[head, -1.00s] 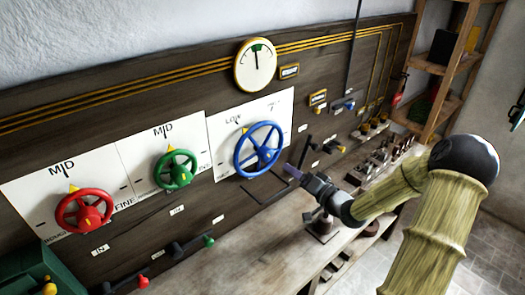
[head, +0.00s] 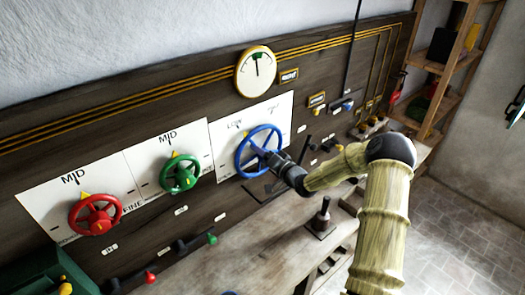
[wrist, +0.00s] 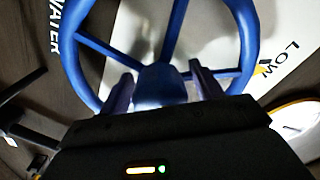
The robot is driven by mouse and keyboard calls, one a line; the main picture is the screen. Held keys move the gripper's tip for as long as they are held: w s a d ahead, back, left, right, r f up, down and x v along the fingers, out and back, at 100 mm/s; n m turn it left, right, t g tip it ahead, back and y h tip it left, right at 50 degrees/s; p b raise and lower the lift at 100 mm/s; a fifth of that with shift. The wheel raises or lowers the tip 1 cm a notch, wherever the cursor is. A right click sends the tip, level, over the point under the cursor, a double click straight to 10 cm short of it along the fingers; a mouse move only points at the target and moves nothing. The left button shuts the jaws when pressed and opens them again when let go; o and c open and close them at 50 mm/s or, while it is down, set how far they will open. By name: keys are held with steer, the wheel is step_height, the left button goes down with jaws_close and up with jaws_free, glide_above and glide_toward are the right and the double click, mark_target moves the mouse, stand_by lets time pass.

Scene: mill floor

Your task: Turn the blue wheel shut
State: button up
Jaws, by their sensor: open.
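The blue wheel (head: 259,151) is a spoked handwheel mounted on a white plate on the dark wooden panel, marked LOW above its left side. My gripper (head: 275,157) is at the wheel's lower right, in front of its hub. In the wrist view the blue wheel (wrist: 165,38) fills the upper middle. There the two fingers of my gripper (wrist: 160,88) stand apart, one on each side of the wheel's hub. Whether the fingers touch the hub cannot be told.
A green wheel (head: 180,174) and a red wheel (head: 95,215) stand to the left on MID plates. A round gauge (head: 256,71) hangs above. Levers with red (head: 150,278) and green (head: 212,239) knobs stick out below. A wooden bench (head: 250,245) runs under the panel.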

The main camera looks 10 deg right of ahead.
steer(key=c, duration=1)
steer(key=shift+f+n+b, duration=0.2)
steer(key=shift+n+b, duration=0.1)
steer(key=shift+b, duration=0.4)
steer(key=n+b, duration=0.1)
steer(key=b, duration=0.1)
steer(key=shift+f+n+b, duration=0.1)
steer(key=shift+n+b, duration=0.3)
steer(key=n+b, duration=0.3)
steer(key=b, duration=0.2)
steer(key=shift+f, duration=0.1)
steer(key=n+b, duration=0.3)
steer(key=b, duration=0.2)
steer(key=shift+a+n, duration=0.1)
steer(key=shift+n, duration=0.3)
steer(key=n+b, duration=0.1)
steer(key=b, duration=0.1)
steer(key=n+b, duration=0.1)
steer(key=shift+r+n+b, duration=0.3)
steer(key=shift+n+b, duration=0.05)
steer(key=shift+n, duration=0.05)
